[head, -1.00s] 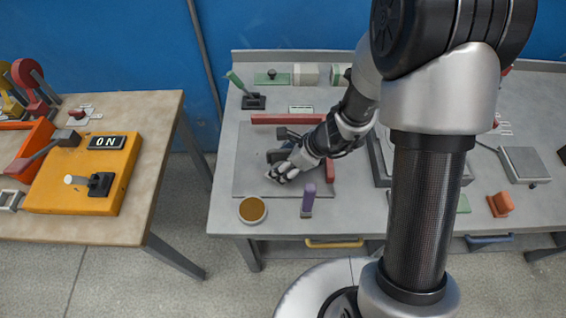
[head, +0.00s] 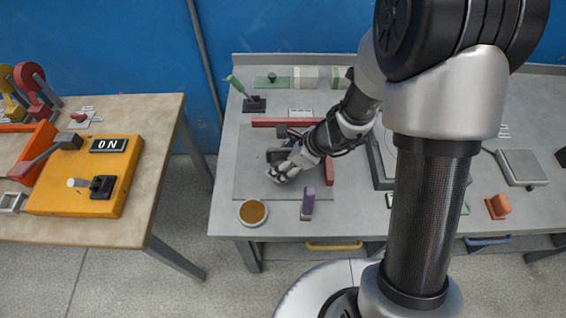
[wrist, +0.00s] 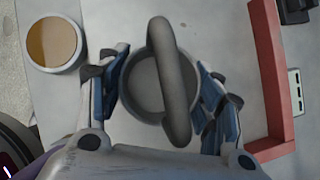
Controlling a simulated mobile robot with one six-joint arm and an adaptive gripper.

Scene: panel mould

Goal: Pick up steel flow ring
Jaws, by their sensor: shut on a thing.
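The steel flow ring (wrist: 145,85) is a dark grey round body with a thick loop across it in the wrist view. It lies between the blue-padded fingers of my gripper (wrist: 165,100), which is shut on it. In the head view my gripper (head: 281,172) is low over the grey plate (head: 250,180) at the left of the bench. There the ring (head: 277,155) shows only as a dark shape, mostly hidden by the gripper. I cannot tell whether it touches the plate.
A cup of brown stuff (head: 253,212) stands at the plate's front left; it also shows in the wrist view (wrist: 53,44). A purple block (head: 308,203) stands close in front of the gripper. A red frame (head: 286,122) edges the back and right.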

